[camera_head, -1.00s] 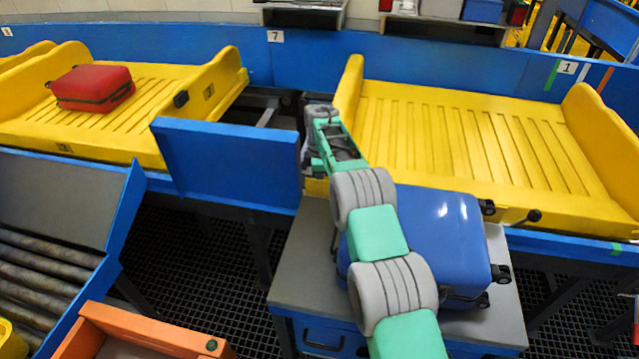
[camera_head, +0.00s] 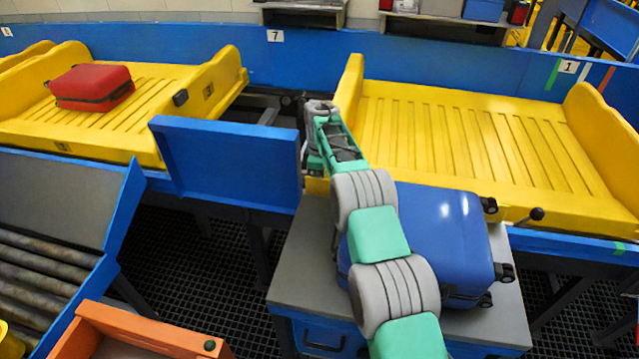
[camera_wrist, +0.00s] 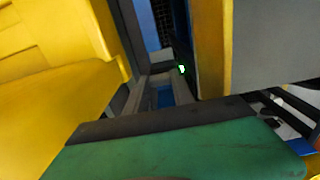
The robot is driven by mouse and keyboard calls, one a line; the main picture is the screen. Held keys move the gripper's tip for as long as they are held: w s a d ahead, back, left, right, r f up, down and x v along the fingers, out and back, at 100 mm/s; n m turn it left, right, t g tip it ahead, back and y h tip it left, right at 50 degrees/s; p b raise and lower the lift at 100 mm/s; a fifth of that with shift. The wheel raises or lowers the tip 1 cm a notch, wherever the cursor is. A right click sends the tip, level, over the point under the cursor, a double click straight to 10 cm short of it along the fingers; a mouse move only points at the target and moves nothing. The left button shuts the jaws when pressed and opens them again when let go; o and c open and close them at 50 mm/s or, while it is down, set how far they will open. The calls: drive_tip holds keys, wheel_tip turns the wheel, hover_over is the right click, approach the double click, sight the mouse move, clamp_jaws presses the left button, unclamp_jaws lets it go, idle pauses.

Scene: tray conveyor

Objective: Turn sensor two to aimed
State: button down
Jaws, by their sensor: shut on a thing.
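My gripper (camera_head: 308,158) is at the gap between two yellow trays, by the right edge of a blue panel (camera_head: 228,165). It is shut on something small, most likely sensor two. The arm and panel hide the fingertips and the held part in the head view. In the wrist view a green and dark grey body fills the bottom. A small lit green light (camera_wrist: 182,69) shows on a dark edge ahead, and I cannot tell which device it belongs to. Which way the sensor faces does not show.
The left yellow tray (camera_head: 150,122) carries a red suitcase (camera_head: 92,87). The right yellow tray (camera_head: 450,140) is empty. A blue suitcase (camera_head: 440,235) lies on a grey-topped stand (camera_head: 305,270) under my arm. A black knob (camera_head: 536,214) stands at the right tray's front edge.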

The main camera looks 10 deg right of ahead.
drive_tip(key=c, duration=1.1)
unclamp_jaws()
wheel_tip(320, 180, up, 8)
drive_tip(key=shift+f+b, duration=0.1)
drive_tip(key=shift+b, duration=0.3)
